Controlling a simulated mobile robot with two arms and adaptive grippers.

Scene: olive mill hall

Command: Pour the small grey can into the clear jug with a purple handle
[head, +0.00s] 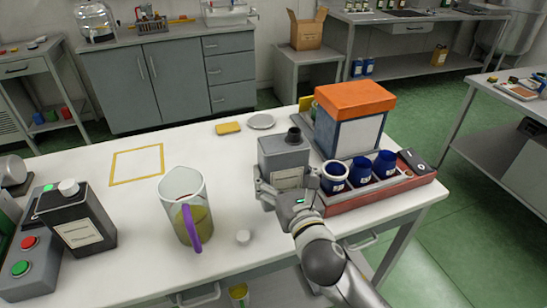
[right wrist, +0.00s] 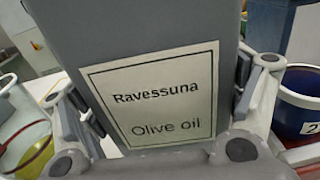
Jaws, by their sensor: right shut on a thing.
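The small grey can (head: 284,154) stands upright, with a dark open spout on top and a label. In the right wrist view the can (right wrist: 160,40) fills the middle, its label reading "Ravessuna Olive oil". My right gripper (head: 282,192) is shut on the can, with a finger on each side. I cannot tell whether the can's base touches the table. The clear jug (head: 181,186) with a purple handle stands to the left of the can and holds yellow-green liquid. Part of the jug shows at the left edge of the right wrist view (right wrist: 20,125). My left gripper is not in view.
A red tray (head: 385,192) with blue cups, and an orange-topped box (head: 352,110), stand close right of the can. A black can (head: 75,222) and a button box (head: 32,255) stand left. The table's middle-back is mostly clear.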

